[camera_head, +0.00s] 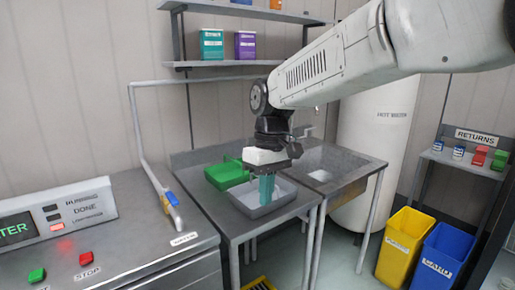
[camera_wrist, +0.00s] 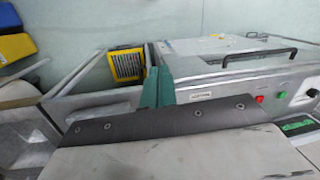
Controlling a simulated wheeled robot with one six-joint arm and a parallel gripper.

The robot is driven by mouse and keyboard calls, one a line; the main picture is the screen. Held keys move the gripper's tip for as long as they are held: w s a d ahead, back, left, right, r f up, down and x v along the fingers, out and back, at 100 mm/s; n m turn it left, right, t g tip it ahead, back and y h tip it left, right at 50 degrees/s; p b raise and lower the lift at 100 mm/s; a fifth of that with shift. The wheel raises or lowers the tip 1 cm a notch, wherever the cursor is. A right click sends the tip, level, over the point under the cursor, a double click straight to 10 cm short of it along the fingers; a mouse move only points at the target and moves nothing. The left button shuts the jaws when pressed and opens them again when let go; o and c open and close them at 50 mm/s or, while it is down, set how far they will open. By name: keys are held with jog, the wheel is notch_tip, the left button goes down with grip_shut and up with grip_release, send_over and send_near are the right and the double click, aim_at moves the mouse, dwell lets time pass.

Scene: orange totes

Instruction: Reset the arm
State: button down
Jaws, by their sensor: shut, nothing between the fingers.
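My gripper (camera_head: 267,189) has teal fingers and points down over the grey tray (camera_head: 285,194) on the steel table. The fingers are shut with nothing between them. I cannot tell whether the fingertips are inside the tray or just above it. In the wrist view the teal fingers (camera_wrist: 157,88) show together in the upper middle, with the dark bracket in front of them. My arm reaches in from the upper right in the head view.
A green tray (camera_head: 228,173) lies left of the grey one. A control panel (camera_head: 55,222) with buttons stands at the left. Shelves (camera_head: 225,64) with coloured boxes hang behind. A sink (camera_head: 325,165), yellow bin (camera_head: 402,245), blue bin (camera_head: 441,255) and returns shelf (camera_head: 462,160) are to the right.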

jog(key=s+d+f+m+t, duration=0.1)
jog(key=s+d+m+t, duration=0.2)
jog(key=s+d, duration=2.1)
jog(key=s+m, duration=0.2)
jog(key=m, duration=0.3)
jog(key=shift+d+f+m+h, duration=0.25)
jog(key=shift+d+m+h, duration=0.05)
jog(key=shift+d+m, duration=0.1)
jog(key=shift+a, duration=0.1)
